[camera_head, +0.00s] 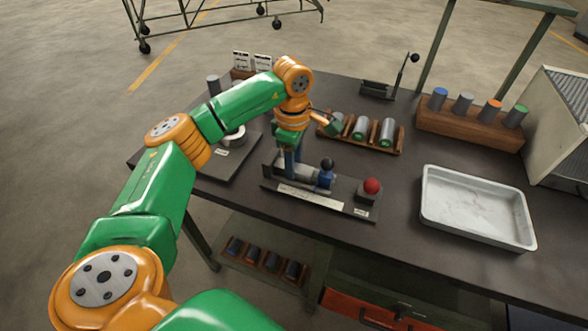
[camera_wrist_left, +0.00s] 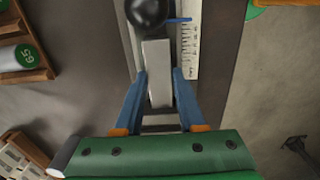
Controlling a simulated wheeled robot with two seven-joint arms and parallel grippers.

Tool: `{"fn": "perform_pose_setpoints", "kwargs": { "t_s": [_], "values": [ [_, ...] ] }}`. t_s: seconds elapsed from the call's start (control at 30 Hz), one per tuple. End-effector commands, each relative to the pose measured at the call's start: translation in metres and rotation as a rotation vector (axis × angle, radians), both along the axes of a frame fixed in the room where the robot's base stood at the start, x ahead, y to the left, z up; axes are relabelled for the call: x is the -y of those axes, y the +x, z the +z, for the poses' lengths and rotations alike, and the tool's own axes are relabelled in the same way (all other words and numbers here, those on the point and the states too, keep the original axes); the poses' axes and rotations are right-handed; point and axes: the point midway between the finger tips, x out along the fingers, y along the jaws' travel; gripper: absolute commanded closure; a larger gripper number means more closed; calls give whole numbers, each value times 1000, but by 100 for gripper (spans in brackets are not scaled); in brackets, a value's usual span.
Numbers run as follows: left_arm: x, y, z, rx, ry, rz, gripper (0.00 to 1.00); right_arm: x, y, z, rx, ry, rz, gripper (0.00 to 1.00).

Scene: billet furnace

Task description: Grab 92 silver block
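A plain silver block (camera_wrist_left: 158,75) lies in the measuring fixture on the table; no number 92 is readable on it. In the head view the silver block (camera_head: 298,172) is partly hidden by my left gripper (camera_head: 290,165), which points down over the fixture's left part. In the left wrist view the blue fingers of the left gripper (camera_wrist_left: 160,88) stand on both sides of the block with little or no gap. I cannot tell whether they press on it. My right gripper is not in view.
The fixture has a black knob (camera_head: 327,164) and a red ball (camera_head: 372,186). A wooden rack (camera_head: 398,148) holds silver cylinders with green ends, one marked 65 (camera_wrist_left: 25,56). Another rack (camera_head: 470,127) holds colour-topped cylinders. A metal tray (camera_head: 424,205) stands at right.

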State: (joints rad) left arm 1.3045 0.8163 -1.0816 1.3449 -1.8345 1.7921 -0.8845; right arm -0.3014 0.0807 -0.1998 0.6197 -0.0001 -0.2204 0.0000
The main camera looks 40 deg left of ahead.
Motion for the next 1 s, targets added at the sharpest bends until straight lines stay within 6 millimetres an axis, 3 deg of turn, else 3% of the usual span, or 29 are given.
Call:
{"fn": "perform_pose_setpoints", "kwargs": {
  "t_s": [0.03,0.1,0.13,1.0],
  "values": [
    [0,0,0,-2,0,0,79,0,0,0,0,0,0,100],
    [0,0,0,-2,0,0,98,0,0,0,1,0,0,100],
    [0,0,0,-3,-1,-1,100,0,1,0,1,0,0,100],
    [0,-1,-1,-5,0,-1,100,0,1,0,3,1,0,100]
  ]
}}
